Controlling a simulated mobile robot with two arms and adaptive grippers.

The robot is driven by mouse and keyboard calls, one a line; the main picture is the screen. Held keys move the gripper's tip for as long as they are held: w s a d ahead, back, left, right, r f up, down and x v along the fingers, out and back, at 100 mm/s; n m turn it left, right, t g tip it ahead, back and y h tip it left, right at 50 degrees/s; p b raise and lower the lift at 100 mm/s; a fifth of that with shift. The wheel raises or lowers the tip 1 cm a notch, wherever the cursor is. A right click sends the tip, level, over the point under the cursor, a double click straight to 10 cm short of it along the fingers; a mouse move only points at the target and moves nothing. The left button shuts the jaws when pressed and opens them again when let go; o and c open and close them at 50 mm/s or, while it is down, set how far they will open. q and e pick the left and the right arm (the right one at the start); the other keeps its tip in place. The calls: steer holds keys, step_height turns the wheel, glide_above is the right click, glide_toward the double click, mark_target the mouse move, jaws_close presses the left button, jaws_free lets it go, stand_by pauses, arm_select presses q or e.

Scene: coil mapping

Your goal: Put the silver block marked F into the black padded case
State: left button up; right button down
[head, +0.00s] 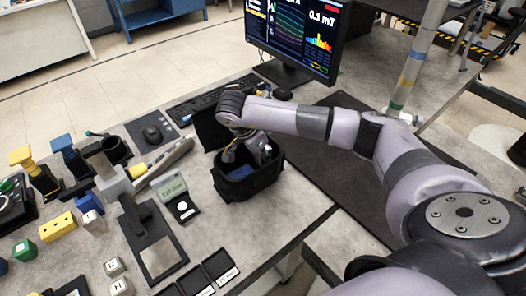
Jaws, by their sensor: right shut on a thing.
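My right gripper (250,158) reaches down into the mouth of the case. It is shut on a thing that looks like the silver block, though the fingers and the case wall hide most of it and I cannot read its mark. Two small silver blocks with letters, one at the back (113,266) and one in front (121,287), sit at the lower left. Their letters are too small to read for sure. My left gripper is not in view.
A meter with a greenish display (172,188) lies left of the case. A black stand with a pale plate (158,256) and dark trays (212,276) are nearer. A keyboard (215,100) and monitor (293,35) are behind. Yellow, blue and green pieces crowd the left.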

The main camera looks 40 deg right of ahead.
steer(key=shift+f+b, duration=0.95)
steer(key=shift+f, duration=0.8)
steer(key=c, duration=1.2)
jaws_free()
steer(key=v, duration=1.2)
